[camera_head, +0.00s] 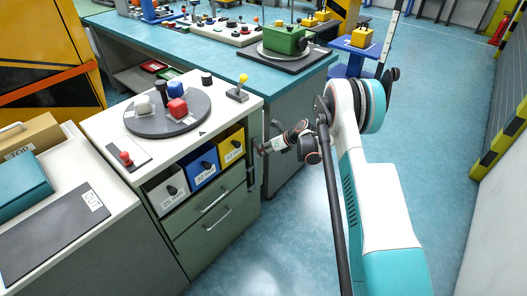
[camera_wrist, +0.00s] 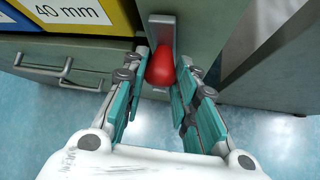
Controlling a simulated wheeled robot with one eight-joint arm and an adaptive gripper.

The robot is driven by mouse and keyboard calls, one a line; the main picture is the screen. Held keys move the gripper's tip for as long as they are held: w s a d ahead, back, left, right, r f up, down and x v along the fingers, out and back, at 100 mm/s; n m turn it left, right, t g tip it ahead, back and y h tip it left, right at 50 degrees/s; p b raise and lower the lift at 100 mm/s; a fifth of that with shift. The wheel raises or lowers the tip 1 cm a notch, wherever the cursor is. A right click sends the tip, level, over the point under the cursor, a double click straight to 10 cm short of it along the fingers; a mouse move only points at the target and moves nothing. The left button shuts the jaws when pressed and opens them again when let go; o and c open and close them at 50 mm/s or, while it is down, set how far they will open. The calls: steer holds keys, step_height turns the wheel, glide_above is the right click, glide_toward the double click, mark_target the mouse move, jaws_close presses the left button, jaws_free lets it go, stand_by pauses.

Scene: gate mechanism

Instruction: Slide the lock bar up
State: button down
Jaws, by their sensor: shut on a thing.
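The lock bar's red knob (camera_wrist: 160,68) sits on a grey metal plate (camera_wrist: 161,24) on the cabinet's upright front post, seen in the wrist view. My gripper (camera_wrist: 164,62) has one finger on each side of the knob and is shut on it. In the head view my gripper (camera_head: 261,148) reaches the front right edge of the cabinet, beside the yellow bin. The knob cannot be made out there, and the bar's lower part is hidden in the wrist view.
The cabinet's yellow bin (camera_head: 231,146) and drawer handle (camera_head: 213,200) are left of my gripper. A round turntable (camera_head: 140,125) and a yellow-tipped joystick (camera_head: 240,88) stand on top. A teal-topped bench (camera_head: 225,52) is behind. The floor at right is clear.

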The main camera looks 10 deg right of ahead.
step_height(320, 180, up, 3)
steer(key=shift+w+r+p, duration=0.1)
steer(key=shift+r+p, duration=0.05)
steer(key=shift+p, duration=0.25)
steer(key=c, duration=1.3)
jaws_free()
steer(key=shift+r, duration=0.1)
steer(key=v, duration=1.2)
steer(key=shift+a, duration=0.1)
